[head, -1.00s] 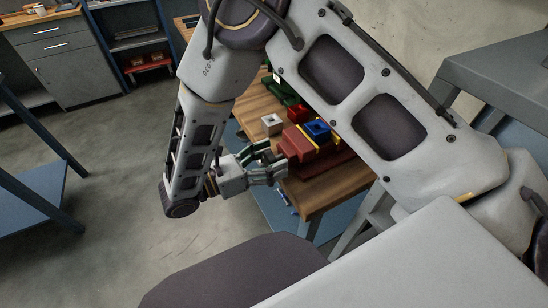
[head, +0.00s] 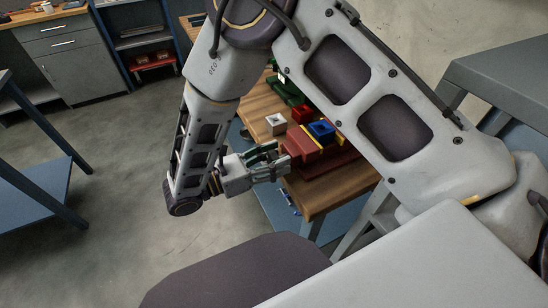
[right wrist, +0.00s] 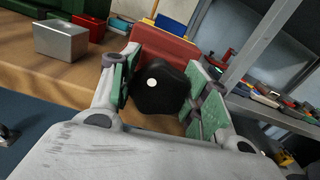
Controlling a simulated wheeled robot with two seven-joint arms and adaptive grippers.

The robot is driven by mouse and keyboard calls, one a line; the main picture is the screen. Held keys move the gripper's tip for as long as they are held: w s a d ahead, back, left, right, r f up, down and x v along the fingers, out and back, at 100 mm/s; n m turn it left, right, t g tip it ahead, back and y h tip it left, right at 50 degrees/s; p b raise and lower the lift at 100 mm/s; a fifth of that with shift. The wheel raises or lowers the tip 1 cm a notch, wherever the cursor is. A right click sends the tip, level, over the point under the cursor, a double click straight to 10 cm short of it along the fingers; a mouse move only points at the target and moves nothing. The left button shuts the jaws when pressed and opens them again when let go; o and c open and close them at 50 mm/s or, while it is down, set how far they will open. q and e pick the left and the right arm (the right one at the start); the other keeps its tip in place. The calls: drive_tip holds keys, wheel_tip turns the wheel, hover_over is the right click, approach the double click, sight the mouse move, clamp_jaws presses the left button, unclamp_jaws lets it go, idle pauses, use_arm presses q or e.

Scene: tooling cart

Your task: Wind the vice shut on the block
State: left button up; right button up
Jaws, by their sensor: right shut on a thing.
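The red vice (head: 301,144) sits at the edge of the wooden bench top, partly hidden behind my right arm. A blue block (head: 321,130) with a dark hollow shows at the vice, just behind its near red jaw. I cannot tell whether the jaws touch it. My right gripper (head: 284,165) is at the near end of the vice. In the right wrist view, a black knob (right wrist: 160,92) with a white dot lies between its green-padded fingers, in front of the red vice body (right wrist: 165,49). The fingers are shut on the knob. My left gripper is not in view.
A pale grey block (head: 275,123) and a red block (head: 302,113) stand on the wooden bench (head: 318,196) beside the vice. Green things (head: 286,90) lie farther back. A grey shelf unit (head: 498,80) stands to the right. Open floor lies left of my arm.

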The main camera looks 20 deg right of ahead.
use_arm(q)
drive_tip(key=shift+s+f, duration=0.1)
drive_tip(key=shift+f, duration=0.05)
use_arm(e)
drive_tip(key=shift+m, duration=0.4)
drive_tip(key=m, duration=0.3)
drive_tip(key=shift+s, duration=0.15)
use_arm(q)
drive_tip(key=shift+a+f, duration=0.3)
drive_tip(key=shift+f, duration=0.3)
use_arm(e)
drive_tip(key=shift+m, duration=1.3)
drive_tip(key=shift+f, duration=0.1)
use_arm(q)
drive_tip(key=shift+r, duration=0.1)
use_arm(e)
drive_tip(key=o, duration=1)
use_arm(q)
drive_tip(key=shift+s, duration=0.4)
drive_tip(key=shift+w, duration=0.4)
